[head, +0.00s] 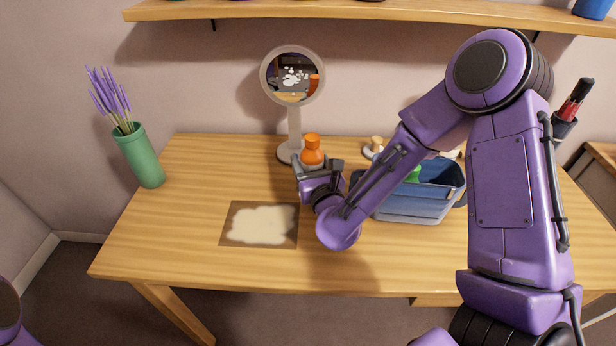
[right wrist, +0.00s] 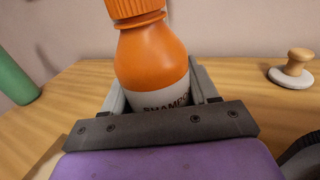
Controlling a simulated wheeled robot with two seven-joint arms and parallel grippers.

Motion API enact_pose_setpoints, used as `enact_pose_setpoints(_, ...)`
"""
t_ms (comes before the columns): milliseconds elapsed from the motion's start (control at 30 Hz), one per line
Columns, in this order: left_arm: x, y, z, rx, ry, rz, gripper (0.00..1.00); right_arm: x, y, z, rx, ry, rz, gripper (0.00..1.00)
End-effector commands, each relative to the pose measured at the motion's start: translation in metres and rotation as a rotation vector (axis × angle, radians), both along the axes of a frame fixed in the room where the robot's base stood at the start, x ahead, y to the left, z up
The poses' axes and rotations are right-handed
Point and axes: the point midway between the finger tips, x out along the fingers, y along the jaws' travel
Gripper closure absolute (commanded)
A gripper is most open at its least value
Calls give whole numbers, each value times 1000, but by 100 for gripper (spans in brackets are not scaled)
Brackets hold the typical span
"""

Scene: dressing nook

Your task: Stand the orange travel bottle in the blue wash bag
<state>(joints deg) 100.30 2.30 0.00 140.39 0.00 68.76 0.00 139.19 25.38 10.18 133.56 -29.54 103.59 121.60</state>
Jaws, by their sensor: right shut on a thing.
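The orange travel bottle (head: 312,152) has an orange cap and a grey lower band with dark lettering. It stands roughly upright, and it fills the middle of the right wrist view (right wrist: 155,60). My right gripper (head: 314,168) is shut on it around the lower body. Its base is hidden, so I cannot tell whether it touches the table. The blue wash bag (head: 415,207) sits to the right on the table, open at the top and partly behind my right arm. A green thing (head: 414,174) shows inside it. My left gripper is out of view.
A round mirror (head: 292,75) stands behind the bottle. A mat (head: 232,238) with a pale patch lies in front. A green vase (head: 142,158) with lavender is at the left. A wooden-knobbed item (head: 376,146) stands behind the bag. A shelf (head: 350,10) runs above.

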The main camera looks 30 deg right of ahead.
Motion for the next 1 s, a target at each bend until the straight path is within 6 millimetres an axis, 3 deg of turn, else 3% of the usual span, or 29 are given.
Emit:
enact_pose_setpoints(200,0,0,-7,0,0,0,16,5,1,-35,-2,0,1,75)
enact_pose_setpoints(633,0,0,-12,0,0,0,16,5,0,-43,0,-1,0,75)
enact_pose_setpoints(667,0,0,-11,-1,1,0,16,5,1,-42,0,-1,1,35)
enact_pose_setpoints(700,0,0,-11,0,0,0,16,5,1,-41,-1,-1,1,22)
enact_pose_setpoints(733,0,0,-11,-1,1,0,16,5,1,-41,-1,0,1,16)
enact_pose_setpoints(1000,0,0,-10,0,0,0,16,5,1,-40,-1,0,1,16)
